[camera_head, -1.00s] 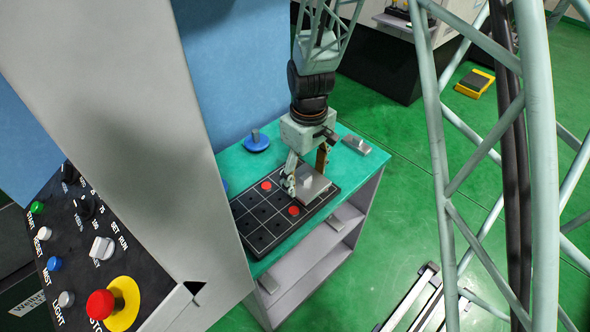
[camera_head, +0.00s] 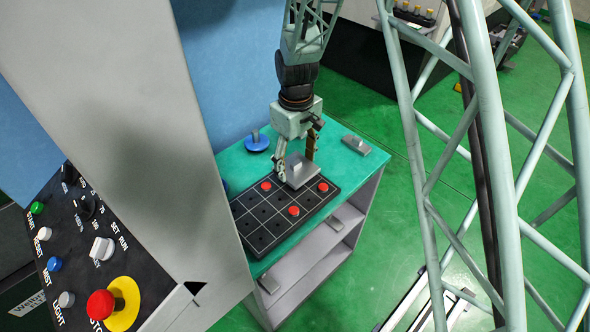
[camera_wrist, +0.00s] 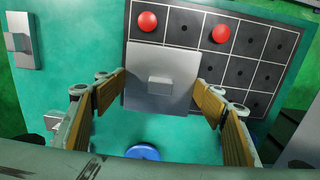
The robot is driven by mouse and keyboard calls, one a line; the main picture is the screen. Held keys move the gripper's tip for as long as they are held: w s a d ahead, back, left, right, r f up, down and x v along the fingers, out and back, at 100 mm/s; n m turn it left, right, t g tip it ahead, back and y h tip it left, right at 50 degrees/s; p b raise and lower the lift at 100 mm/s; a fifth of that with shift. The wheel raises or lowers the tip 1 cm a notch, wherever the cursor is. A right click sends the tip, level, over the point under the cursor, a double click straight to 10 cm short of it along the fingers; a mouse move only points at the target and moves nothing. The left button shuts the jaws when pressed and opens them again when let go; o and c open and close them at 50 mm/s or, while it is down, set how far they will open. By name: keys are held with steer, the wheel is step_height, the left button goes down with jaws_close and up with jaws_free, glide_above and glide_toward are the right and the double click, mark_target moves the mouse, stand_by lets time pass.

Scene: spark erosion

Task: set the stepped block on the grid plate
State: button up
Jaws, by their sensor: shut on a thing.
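The stepped block (camera_head: 303,177) is a grey square slab with a smaller raised step on top. My gripper (camera_head: 296,163) is shut on it, with one finger at each side, as the wrist view also shows for the block (camera_wrist: 160,62) and my gripper (camera_wrist: 161,90). The grid plate (camera_head: 250,234) is black with pale square outlines and lies on the teal table top. The block is over the plate's far edge and hides some squares. I cannot tell whether it touches the plate.
Three red discs sit on the plate: left (camera_head: 266,186), right (camera_head: 323,187) and middle (camera_head: 294,210). A grey piece with a ridge (camera_head: 356,145) lies at the table's right. A blue round piece with a grip (camera_head: 257,142) stands behind. A control panel (camera_head: 85,240) is at the left.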

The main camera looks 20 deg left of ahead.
mark_target(295, 169)
steer(key=shift+w+a, duration=0.15)
steer(key=shift+w, duration=0.05)
steer(key=shift+w+a+f, duration=0.1)
steer(key=shift+f, duration=1.7)
steer(key=shift+f, duration=0.2)
steer(key=o, duration=1.2)
steer(key=shift+r, duration=0.25)
steer(key=shift+r+p, duration=0.3)
steer(key=shift+r, duration=5.65)
